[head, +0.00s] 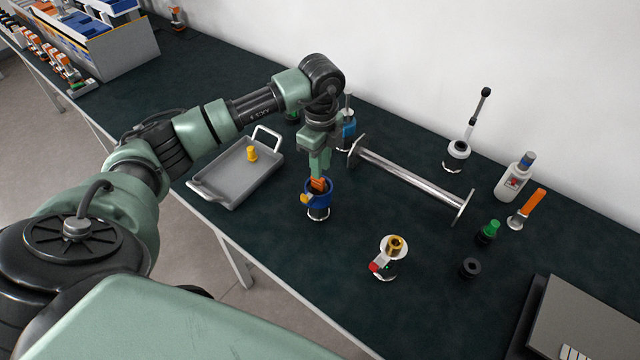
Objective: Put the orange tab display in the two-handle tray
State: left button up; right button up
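My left gripper (319,174) points down at a round blue housing (318,197) on the dark table. An orange tab (319,184) shows right under the fingertips, at the housing's dark opening; it looks like part of the orange tab display. The fingers are close together at the tab, but I cannot tell whether they grip it. The gripper hides part of the tab and housing. The grey two-handle tray (230,187) lies left of the housing, with a white handle at each end and a small yellow piece (252,154) in it. My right gripper is not in view.
A metal spool-like bar (410,178) lies right of the gripper. A white fitting with a yellow top (394,247), a green-capped bottle (489,232), a black ring (470,268), a white bottle (513,180) and an orange-handled item (530,208) stand further right. The tray's floor is mostly clear.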

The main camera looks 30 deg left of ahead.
aim_at(318, 186)
pick_arm(q)
notch_tip(318, 186, down, 5)
jog(key=shift+s+a+r+p, duration=0.1)
jog(key=shift+r+p, duration=0.05)
jog(key=shift+p, duration=1.05)
jog(key=shift+f, duration=0.3)
grip_shut()
jog(key=shift+r, duration=0.1)
